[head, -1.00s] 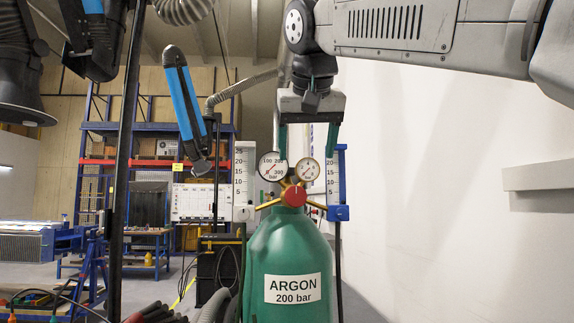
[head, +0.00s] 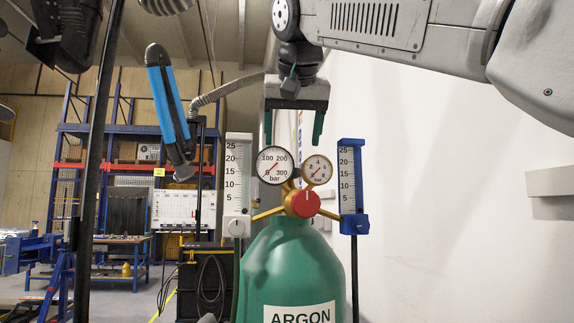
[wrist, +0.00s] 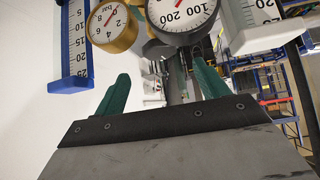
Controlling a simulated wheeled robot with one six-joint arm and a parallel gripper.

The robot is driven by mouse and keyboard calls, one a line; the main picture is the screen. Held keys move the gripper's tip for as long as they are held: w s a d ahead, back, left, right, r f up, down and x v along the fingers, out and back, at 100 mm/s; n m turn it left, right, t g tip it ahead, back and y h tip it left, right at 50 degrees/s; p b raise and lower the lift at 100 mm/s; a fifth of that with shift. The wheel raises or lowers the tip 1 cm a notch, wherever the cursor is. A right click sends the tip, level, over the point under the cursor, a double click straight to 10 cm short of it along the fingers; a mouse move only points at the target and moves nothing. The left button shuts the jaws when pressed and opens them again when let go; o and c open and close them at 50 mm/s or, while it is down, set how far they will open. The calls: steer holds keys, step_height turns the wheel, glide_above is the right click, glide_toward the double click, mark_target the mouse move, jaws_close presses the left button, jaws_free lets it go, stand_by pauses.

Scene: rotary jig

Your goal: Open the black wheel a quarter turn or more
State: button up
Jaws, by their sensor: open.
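No black wheel can be made out with certainty in either view. A green argon cylinder (head: 290,265) stands upright in the head view, with a red knob (head: 303,203) and brass fittings on top. A large round gauge (head: 275,166) and a smaller brass gauge (head: 317,170) sit above the knob. My gripper (head: 293,138) points down just above the gauges, its two green fingers apart and empty. In the wrist view my gripper (wrist: 161,74) is open, with the large gauge (wrist: 180,10) and brass gauge (wrist: 112,24) past the fingertips. A dark part between the gauges is unclear.
Flow tubes stand close on both sides, a white one (head: 238,190) at left and a blue one (head: 351,190) at right. A white wall (head: 450,220) lies to the right. A dark post (head: 97,170) and a blue-armed hose (head: 168,100) stand to the left.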

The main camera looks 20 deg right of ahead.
steer(key=x, duration=0.7)
steer(key=shift+w+d+f, duration=0.1)
steer(key=shift+w, duration=0.05)
steer(key=c, duration=1)
